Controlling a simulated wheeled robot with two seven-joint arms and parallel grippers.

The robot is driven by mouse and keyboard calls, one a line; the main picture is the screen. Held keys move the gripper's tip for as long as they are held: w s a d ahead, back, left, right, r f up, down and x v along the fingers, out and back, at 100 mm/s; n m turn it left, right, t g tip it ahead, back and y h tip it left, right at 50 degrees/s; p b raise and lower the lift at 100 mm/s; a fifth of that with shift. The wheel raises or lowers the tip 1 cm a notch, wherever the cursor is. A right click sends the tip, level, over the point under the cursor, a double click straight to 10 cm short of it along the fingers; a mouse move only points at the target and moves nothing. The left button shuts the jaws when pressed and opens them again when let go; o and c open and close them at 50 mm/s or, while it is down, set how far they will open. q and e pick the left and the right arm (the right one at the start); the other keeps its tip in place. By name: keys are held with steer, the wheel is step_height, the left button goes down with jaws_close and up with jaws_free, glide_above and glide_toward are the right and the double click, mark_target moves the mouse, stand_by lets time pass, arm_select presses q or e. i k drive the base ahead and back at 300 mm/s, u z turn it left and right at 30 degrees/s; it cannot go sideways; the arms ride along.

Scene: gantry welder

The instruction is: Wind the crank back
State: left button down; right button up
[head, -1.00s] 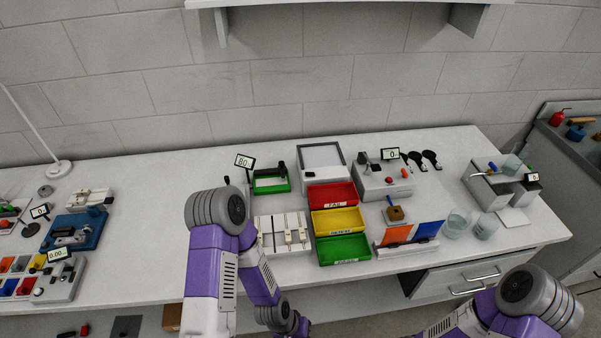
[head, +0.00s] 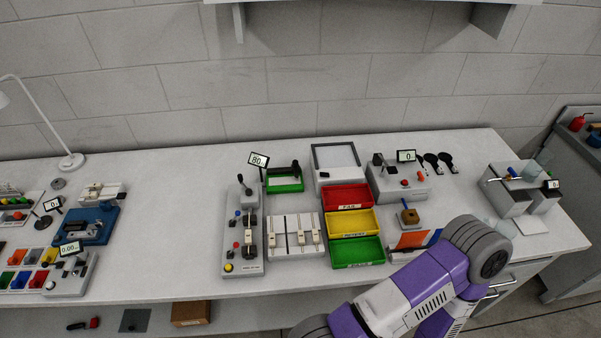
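In the head view a grey bench machine (head: 243,245) stands left of the middle of the table. It carries a small screen (head: 258,160) reading 80 on a post, a grey knobbed lever, small red and blue knobs, a dark slide and a yellow button (head: 229,268). I cannot tell for sure which part is the crank; it is too small to make out. Neither of my grippers is in view. A purple and grey arm of mine crosses the lower right, its hand end out of sight.
Right of the machine are a white slotted plate (head: 283,247), a green fixture (head: 285,183) with a black handle, and red (head: 346,196), yellow (head: 352,222) and green (head: 357,252) bins. The table between is clear.

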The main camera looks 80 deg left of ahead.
mark_target(249, 192)
steer(key=z, duration=0.1)
steer(key=k, duration=2.9)
steer(key=u, duration=1.6)
steer(key=k, duration=1.1)
steer(key=z, duration=1.35)
steer(key=i, duration=1.55)
steer(key=u, duration=0.2)
steer(key=i, duration=1.2)
steer(key=u, duration=1.2)
